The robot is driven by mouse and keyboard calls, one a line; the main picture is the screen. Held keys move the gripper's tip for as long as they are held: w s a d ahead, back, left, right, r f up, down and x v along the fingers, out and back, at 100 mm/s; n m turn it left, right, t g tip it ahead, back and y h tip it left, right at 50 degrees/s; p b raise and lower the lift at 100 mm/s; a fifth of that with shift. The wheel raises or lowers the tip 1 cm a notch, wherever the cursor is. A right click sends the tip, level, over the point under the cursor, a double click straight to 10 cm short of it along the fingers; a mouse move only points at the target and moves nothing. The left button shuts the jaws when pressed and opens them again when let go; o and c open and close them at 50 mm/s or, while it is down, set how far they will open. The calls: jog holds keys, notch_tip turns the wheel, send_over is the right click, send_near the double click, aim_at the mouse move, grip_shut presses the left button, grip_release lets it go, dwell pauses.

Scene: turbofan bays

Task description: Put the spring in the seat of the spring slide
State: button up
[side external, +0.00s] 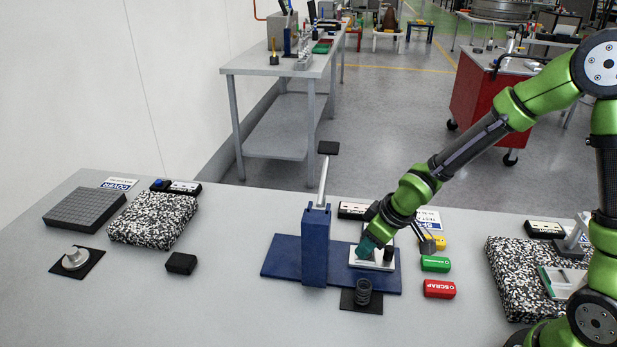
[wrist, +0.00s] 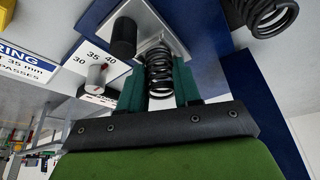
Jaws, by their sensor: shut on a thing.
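My gripper (side external: 367,247) is low over the light plate of the spring slide (side external: 373,264), on the blue base. In the wrist view my gripper (wrist: 160,85) is shut, its teal fingers on either side of a dark coil spring (wrist: 160,75). The far end of this spring is at the slide plate (wrist: 160,22); I cannot tell whether it touches, and the seat is hidden. A black knob (wrist: 123,38) stands on the plate, also visible in the side view (side external: 388,254). Another dark spring (side external: 363,291) stands on a black mat in front of the base.
A blue post (side external: 316,248) with a lever (side external: 323,180) rises left of the slide. Green (side external: 435,264) and red (side external: 439,289) blocks lie to the right. Signs and a scale (wrist: 98,68) lie behind.

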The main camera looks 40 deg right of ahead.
jog(key=shift+f, duration=0.15)
jog(key=o, duration=1.1)
jog(key=shift+c, duration=0.2)
jog(key=shift+r, duration=0.4)
jog(key=s+d+r+m+t, duration=0.1)
jog(key=s+r+m, duration=0.3)
jog(key=s+r, duration=0.3)
jog(key=s+d+r+m+t, duration=0.1)
jog(key=s+r+m, duration=0.2)
jog(key=s+r, duration=0.5)
notch_tip(320, 180, up, 6)
jog(key=shift+s+f+m+t+y, duration=0.25)
jog(key=shift+s+m+t+y, duration=0.05)
jog(key=shift+m+t, duration=0.1)
